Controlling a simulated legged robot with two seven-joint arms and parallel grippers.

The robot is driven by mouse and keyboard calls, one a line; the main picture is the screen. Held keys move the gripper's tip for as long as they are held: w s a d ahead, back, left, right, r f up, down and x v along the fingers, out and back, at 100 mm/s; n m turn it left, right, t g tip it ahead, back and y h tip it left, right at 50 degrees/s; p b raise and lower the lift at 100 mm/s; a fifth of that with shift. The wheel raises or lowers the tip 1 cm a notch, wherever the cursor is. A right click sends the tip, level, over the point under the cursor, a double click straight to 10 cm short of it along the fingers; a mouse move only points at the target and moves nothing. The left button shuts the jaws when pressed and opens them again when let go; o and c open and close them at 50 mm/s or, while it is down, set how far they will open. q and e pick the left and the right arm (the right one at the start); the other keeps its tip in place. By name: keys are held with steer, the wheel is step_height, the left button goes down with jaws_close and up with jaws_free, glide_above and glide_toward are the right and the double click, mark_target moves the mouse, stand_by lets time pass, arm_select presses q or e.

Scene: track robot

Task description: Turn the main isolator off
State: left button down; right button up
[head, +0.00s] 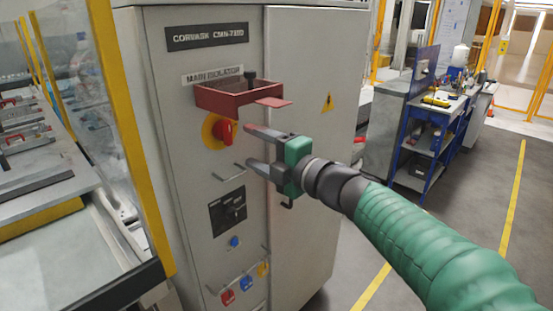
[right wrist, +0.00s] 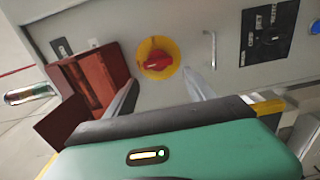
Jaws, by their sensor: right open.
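The main isolator is a red rotary handle (head: 224,132) on a round yellow plate (head: 209,131), on the front of a grey cabinet (head: 180,80). A label reading "MAIN ISOLATOR" (head: 205,77) is above it. My right gripper (head: 250,148) is open and empty, just right of the handle in the head view. In the right wrist view the red handle (right wrist: 157,61) lies ahead, between the two finger tips, apart from them. My left gripper is not in view.
A red open box (head: 235,97) with a side flap juts out just above the handle. Below are a metal pull handle (head: 228,172), a black panel (head: 228,211) and several hanging padlocks (head: 245,282). A yellow-framed guard (head: 130,130) stands left. A blue workbench (head: 432,125) stands right.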

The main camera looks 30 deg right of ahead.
steer(key=v, duration=0.7)
step_height(320, 180, down, 16)
steer(key=w+d+m+g+h+p, duration=0.2)
steer(key=m+g+h+p, duration=0.4)
steer(key=m, duration=0.8)
steer(key=s+a+f+m+g+p, duration=0.1)
steer(key=s+a+f+m+g, duration=0.2)
steer(key=s+f, duration=0.5)
steer(key=s+a+f+m+g+p, duration=0.1)
steer(key=s+a+f+m+g, duration=0.3)
steer(key=s+f, duration=0.5)
steer(key=shift+s+f+m+g+p, duration=0.35)
steer(key=shift+s+m+g, duration=0.15)
steer(key=shift+s+g, duration=0.2)
steer(key=shift+d, duration=0.1)
